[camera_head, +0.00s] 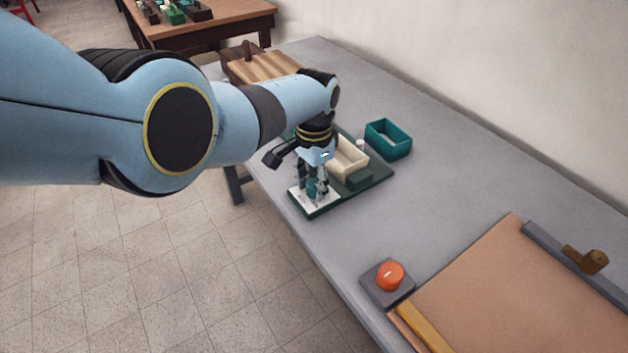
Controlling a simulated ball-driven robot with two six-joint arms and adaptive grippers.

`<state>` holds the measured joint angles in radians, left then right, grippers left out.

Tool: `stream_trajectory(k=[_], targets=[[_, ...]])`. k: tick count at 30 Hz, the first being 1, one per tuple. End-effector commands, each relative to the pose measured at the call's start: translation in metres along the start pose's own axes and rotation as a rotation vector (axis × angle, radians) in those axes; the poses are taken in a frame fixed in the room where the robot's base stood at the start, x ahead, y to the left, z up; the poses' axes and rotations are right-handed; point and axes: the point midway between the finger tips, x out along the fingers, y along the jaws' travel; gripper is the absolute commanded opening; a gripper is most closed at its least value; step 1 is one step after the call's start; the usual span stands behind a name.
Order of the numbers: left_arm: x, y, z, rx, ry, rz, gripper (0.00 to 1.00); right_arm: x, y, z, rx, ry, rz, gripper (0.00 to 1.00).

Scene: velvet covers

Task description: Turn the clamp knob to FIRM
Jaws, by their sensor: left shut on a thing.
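My left gripper (316,190) points down and is shut on a small teal knob (312,184) at a white plate. The fingers hide part of the knob, and its pointer and any lettering are too small to read. The white plate (326,203) lies at the near end of a dark green board (373,182). An orange knob (390,275) with a short pale mark sits on a grey block at the table's front edge, apart from the gripper. I cannot tell from lettering which knob is the clamp knob. My right gripper is not in view.
A cream tray (349,160) stands on the green board, with a teal box (388,139) behind it. A brown board (520,290) with a grey bar and brown handle (587,260) lies at right. A striped wooden block (262,67) is at the far end. The grey table (450,185) is clear between.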

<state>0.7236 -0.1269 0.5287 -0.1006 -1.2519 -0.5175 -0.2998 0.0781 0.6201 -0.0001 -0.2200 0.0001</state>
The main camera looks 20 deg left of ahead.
Motion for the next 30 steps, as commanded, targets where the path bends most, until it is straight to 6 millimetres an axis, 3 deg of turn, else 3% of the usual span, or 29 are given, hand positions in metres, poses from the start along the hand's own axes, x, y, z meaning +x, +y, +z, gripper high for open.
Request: stream_trajectory(k=[10, 27, 28, 30], targets=[[0.0000, -0.0002, 0.0001, -0.152, 0.000, 0.000, 0.02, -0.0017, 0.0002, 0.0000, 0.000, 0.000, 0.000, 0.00], [0.0001, 0.0000, 0.0000, -0.183, 0.000, 0.000, 0.02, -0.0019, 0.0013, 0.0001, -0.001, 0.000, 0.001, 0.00], [0.0001, -0.0001, 0.0000, -0.183, 0.000, 0.000, 0.35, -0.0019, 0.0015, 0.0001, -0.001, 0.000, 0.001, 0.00], [0.0001, 0.0000, 0.0001, -0.183, 0.000, 0.000, 0.44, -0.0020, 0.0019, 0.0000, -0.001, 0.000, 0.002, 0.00]])
